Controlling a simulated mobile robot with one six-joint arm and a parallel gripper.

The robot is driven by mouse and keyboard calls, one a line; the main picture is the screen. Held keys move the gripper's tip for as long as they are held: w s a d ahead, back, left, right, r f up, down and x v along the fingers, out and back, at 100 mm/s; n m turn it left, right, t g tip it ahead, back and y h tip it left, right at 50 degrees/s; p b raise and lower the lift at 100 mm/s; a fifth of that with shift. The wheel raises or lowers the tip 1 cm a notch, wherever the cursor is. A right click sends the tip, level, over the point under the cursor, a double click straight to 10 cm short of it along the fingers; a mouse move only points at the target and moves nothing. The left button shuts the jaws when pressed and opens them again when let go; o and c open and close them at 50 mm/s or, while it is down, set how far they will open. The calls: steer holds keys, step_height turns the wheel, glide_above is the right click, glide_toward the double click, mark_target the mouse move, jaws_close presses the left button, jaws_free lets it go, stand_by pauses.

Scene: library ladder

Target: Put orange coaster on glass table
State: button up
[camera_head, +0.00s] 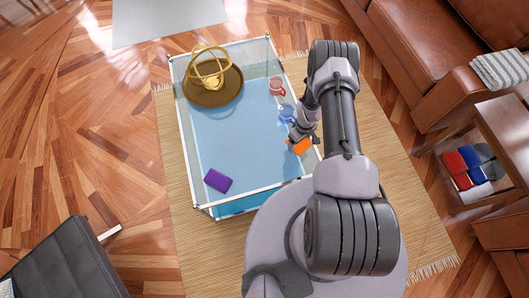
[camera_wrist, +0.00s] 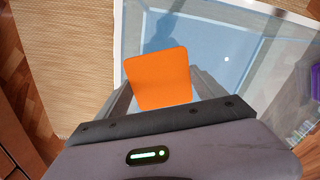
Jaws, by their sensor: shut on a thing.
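The orange coaster (camera_wrist: 158,77) is a flat square held between the two fingers of my gripper (camera_wrist: 160,88) in the wrist view. In the head view a bit of the orange coaster (camera_head: 300,146) shows beside my gripper (camera_head: 302,138), by the right edge of the glass table. The glass table (camera_head: 222,135) has a blue-tinted top with a white frame. In the wrist view the glass table (camera_wrist: 222,60) lies behind and below the coaster. I cannot tell whether the coaster touches the glass. My arm hides part of the table's right side.
On the table stand a brown round tray (camera_head: 213,97) with a gold ornament, a purple block (camera_head: 217,181), a red item (camera_head: 277,86) and a blue item (camera_head: 286,113). The table's middle is clear. A side table (camera_head: 490,140) with coloured items and a brown sofa (camera_head: 425,45) stand right.

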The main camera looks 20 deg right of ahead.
steer(key=b, duration=0.2)
glide_above(264, 154)
steer(key=shift+d+f, duration=0.2)
steer(key=shift+f, duration=0.55)
step_height(264, 154, down, 4)
steer(key=shift+a+r+b, duration=0.15)
steer(key=shift+r+b, duration=0.05)
steer(key=shift+b, duration=0.9)
steer(key=shift+r, duration=0.1)
steer(key=shift+f, duration=0.2)
steer(key=o, duration=1.3)
steer(key=shift+r, duration=0.1)
